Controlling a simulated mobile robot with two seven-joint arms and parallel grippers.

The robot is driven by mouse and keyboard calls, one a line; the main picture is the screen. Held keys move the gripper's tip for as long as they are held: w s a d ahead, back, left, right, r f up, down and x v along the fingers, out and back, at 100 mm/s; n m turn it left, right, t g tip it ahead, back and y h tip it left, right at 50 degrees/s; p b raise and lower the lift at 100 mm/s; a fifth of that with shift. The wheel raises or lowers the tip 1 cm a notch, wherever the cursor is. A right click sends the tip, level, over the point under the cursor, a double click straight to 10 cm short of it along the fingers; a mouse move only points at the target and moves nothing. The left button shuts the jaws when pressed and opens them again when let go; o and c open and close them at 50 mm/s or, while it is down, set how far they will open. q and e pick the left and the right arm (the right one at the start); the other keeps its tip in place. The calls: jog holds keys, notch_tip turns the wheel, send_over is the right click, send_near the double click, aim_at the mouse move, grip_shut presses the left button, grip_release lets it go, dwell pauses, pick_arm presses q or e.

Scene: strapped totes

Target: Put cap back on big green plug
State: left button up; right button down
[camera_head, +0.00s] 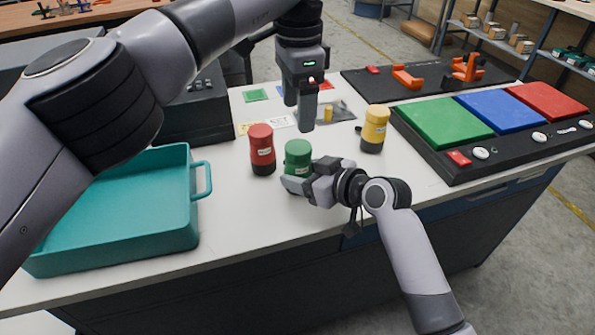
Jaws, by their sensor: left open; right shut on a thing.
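The big green plug (298,152) stands near the front of the white table, with a rounded green top and a pale label. I cannot tell where its cap is or whether one is on it. My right gripper (300,186) is at the plug's lower front and is shut on it; the fingers hide the plug's base. My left gripper (299,115) points down, open and empty, behind and above the green plug.
A red plug (261,146) stands close left of the green one, and a yellow plug (375,125) stands to the right. A teal tote (130,255) is at left. A black panel with coloured plates (455,172) is at right. Flat cards (279,122) lie behind.

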aim_at(298, 146)
pick_arm(q)
jog(key=shift+f, duration=4)
